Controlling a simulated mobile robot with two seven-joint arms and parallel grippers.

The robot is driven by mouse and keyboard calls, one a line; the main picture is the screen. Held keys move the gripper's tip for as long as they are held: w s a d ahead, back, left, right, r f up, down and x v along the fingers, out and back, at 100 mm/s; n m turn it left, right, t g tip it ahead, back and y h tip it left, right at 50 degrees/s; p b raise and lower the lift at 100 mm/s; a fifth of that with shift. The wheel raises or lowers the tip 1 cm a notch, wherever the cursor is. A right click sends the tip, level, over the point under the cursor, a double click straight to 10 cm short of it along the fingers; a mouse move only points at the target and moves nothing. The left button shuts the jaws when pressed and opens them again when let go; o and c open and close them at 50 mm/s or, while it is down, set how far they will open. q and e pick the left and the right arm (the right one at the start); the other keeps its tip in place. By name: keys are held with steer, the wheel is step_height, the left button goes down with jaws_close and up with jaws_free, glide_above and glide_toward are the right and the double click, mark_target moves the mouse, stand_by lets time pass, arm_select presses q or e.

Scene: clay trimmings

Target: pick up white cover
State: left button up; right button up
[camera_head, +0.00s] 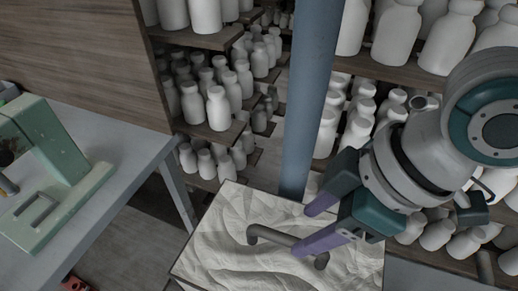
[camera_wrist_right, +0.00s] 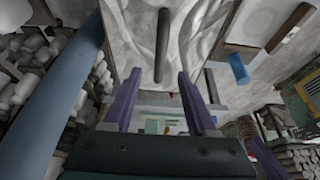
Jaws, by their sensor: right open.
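The white cover (camera_head: 215,245) is a pale slab with a wavy, clay-like surface at the bottom centre of the head view. A dark bar handle (camera_head: 268,237) runs across its top. My right gripper (camera_head: 305,229) is open, with its two purple fingers over the cover, near the handle's right end. In the right wrist view the cover (camera_wrist_right: 205,20) fills the top middle. The handle (camera_wrist_right: 162,45) lies beyond and between the fingertips (camera_wrist_right: 160,74), with nothing held. I cannot tell the exact gap to the handle. My left gripper is not in view.
A blue post (camera_head: 308,100) rises right behind the cover, close to my right gripper. Shelves with many white bottles (camera_head: 218,108) stand behind. A grey table (camera_head: 120,150) with a green machine (camera_head: 55,150) stands at the left. A gap separates table and cover.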

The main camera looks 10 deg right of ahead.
mark_target(291, 239)
steer(key=x, duration=0.5)
steer(key=shift+f, duration=0.1)
jaws_close()
stand_by(1.2)
